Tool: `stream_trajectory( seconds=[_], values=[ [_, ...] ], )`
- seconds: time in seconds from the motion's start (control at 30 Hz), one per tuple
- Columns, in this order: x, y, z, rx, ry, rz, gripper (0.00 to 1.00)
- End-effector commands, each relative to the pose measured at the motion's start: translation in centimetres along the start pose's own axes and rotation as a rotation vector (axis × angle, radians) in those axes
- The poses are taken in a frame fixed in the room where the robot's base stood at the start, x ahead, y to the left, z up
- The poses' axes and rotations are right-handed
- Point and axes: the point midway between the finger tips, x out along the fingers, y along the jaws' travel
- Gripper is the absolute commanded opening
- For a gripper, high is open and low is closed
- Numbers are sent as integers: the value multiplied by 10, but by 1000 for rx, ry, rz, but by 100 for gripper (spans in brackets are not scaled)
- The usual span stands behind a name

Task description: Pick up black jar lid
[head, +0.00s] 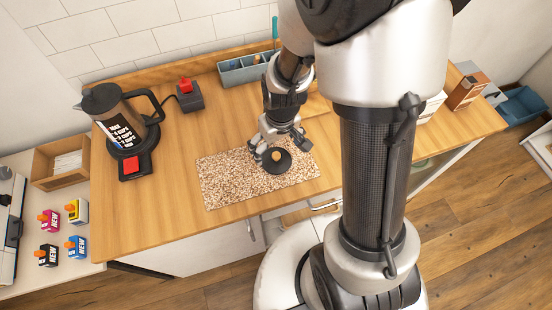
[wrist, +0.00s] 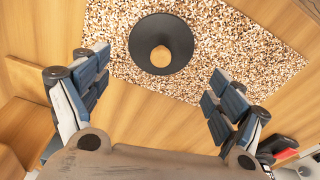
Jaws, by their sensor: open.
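The black jar lid (head: 277,161) is a dark disc with a round wooden knob at its centre. It lies on a speckled brown mat (head: 225,180) on the wooden counter. In the wrist view the lid (wrist: 136,55) is near the top, beyond the fingertips and between their lines. My gripper (head: 277,146) is open and empty, just above and beside the lid in the head view. In the wrist view its two fingers (wrist: 158,84) are spread wide. I cannot tell the exact height of the fingers over the mat.
A coffee pot (head: 122,115) stands at the counter's left. A black box with a red top (head: 188,97) and a grey-blue divided tray (head: 243,69) sit at the back. A brown box (head: 466,92) is at the right. The counter left of the mat is clear.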

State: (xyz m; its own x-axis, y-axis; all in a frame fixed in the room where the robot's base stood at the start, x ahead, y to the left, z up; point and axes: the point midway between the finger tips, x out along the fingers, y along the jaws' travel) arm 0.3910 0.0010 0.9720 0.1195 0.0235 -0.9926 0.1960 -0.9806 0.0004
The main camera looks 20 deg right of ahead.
Motion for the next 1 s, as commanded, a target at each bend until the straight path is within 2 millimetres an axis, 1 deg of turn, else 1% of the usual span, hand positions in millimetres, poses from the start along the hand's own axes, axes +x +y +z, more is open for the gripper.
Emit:
stream_trajectory(
  seconds=[0.2,0.3,0.37,0.57,1.0],
  values=[
    [33,1,8,2,-3,-1,88],
    [46,0,7,1,-2,-1,88],
    [49,0,7,1,-1,-1,88],
    [48,0,7,1,0,-1,88],
    [48,0,7,1,0,-1,58]
  ],
)
